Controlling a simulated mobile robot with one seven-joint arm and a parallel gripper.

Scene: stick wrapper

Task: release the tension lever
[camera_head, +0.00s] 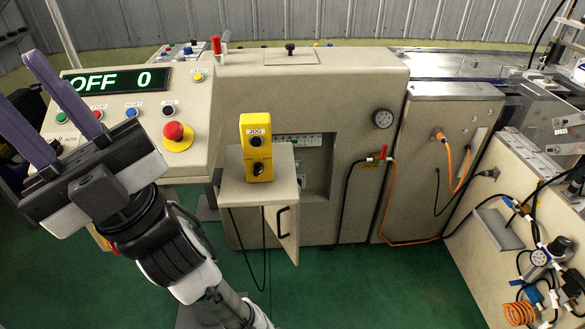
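My gripper (15,80) is at the left, in front of the control console. Its two purple-grey fingers are spread apart, with nothing visible between them. A red-topped upright lever (216,46) stands on top of the beige machine, right of the console. A small red valve-like handle (383,152) sits on the machine's side, where a black and an orange hose meet. No readable label shows which of these is the tension lever. My gripper is well apart from both.
The console (205,125) has a display reading "OFF 0", coloured buttons and a red emergency stop (174,131). A yellow JOG box (257,146) stands on a small cabinet with an open door. Hoses and a pressure gauge (540,257) are at lower right. Green floor (350,290) is clear.

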